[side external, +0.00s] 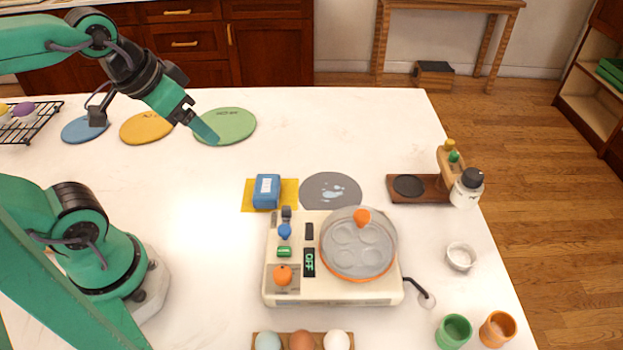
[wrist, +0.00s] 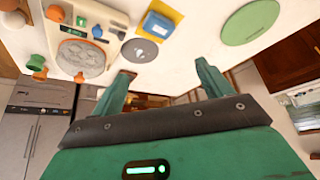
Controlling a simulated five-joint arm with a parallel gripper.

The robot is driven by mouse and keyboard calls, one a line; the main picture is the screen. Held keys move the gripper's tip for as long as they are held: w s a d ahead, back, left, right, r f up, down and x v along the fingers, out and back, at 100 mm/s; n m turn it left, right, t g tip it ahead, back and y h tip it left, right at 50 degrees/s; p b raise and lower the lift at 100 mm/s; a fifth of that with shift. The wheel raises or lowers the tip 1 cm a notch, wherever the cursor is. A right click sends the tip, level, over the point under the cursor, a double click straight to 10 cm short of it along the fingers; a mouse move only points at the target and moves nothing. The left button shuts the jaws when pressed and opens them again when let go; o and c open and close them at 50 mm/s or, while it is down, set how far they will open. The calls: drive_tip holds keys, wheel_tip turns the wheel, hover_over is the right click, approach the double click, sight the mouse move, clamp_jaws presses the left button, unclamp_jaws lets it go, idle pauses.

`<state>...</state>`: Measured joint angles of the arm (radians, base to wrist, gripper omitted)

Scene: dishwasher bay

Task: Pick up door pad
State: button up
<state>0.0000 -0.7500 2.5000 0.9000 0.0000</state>
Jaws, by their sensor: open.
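My gripper (side external: 205,130) is open and empty, its fingertips over the near left edge of the green round pad (side external: 232,124) in the side view; its height above the table is hard to judge. In the wrist view the two green fingers (wrist: 162,74) stand apart with nothing between them, and the green pad (wrist: 250,22) lies beyond them at the upper right. An orange-yellow round pad (side external: 143,128) and a blue round pad (side external: 82,130) lie flat to its left. Dark markings show on the green pad but are too small to read. I cannot tell which thing is the door pad.
A blue box (side external: 267,192) sits on a yellow cloth (side external: 250,203), beside a grey round patch (side external: 320,190) with wet-looking spots. A cream cooker (side external: 300,298) with a clear-lidded pan (side external: 358,262) stands in front. A wire rack (side external: 40,122) stands far left.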

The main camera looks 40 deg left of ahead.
drive_tip(key=n+g, duration=0.5)
drive_tip(key=n, duration=0.3)
hover_over(266, 186)
wheel_tip(266, 186, down, 16)
drive_tip(key=shift+s+r, duration=0.1)
drive_tip(key=shift+s, duration=0.05)
drive_tip(key=shift+f+n+g, duration=0.3)
drive_tip(key=shift+f+n, duration=0.1)
drive_tip(key=shift+f, duration=1.35)
drive_tip(key=shift+f, duration=0.1)
drive_tip(key=shift+w+f, duration=0.2)
drive_tip(key=shift+f, duration=2.3)
